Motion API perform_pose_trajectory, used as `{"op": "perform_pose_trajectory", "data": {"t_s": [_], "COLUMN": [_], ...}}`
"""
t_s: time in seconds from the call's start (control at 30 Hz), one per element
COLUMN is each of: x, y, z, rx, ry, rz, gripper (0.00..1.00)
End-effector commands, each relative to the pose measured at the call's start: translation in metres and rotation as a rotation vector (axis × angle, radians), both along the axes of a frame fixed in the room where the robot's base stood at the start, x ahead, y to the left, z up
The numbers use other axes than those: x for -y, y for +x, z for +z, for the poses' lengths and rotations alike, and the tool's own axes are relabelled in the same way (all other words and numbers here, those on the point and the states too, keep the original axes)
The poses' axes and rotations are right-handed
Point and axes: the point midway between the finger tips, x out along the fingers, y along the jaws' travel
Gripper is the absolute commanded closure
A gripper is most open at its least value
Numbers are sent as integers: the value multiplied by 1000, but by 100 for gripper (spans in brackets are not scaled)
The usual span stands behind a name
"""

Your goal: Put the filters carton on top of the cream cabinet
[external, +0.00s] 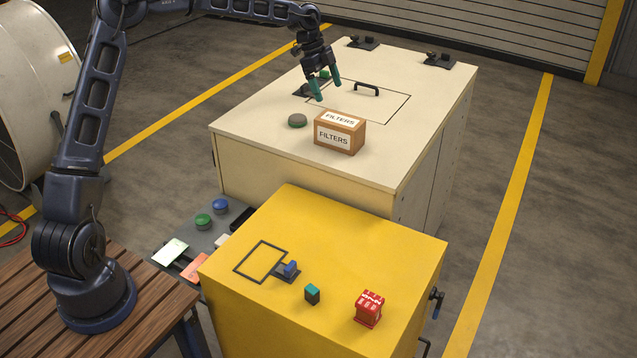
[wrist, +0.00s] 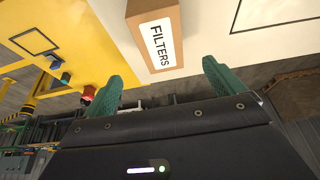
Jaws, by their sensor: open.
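The filters carton (external: 340,131), a brown box with white FILTERS labels, sits upright on top of the cream cabinet (external: 260,139), near its front edge. My gripper (external: 328,91) is above the cabinet top, behind and above the carton, apart from it. Its green fingers are spread with nothing between them. In the wrist view the carton (wrist: 162,42) lies beyond the open fingers of my gripper (wrist: 160,84), with the pale cabinet top (wrist: 225,30) beside it.
A grey-green round knob (external: 297,120) is left of the carton, and a black handle (external: 366,88) is behind it.

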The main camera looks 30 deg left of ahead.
Motion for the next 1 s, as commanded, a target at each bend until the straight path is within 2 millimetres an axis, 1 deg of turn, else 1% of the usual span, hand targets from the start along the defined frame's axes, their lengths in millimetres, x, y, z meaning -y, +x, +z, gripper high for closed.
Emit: {"op": "perform_pose_trajectory", "data": {"t_s": [0.07, 0.17, 0.27, 0.47, 0.77, 1.0], "x": [0, -1, -4, -19, -51, -83], "y": [-6, -22, -44, -93, -168, -233], "z": [6, 14, 24, 46, 78, 100], "rx": [1, 0, -2, 0, 20, 43], "ry": [15, 51, 101, 192, 287, 321], "rz": [10, 42, 95, 227, 457, 657], "gripper": [6, 6, 6, 6, 6, 6]}}
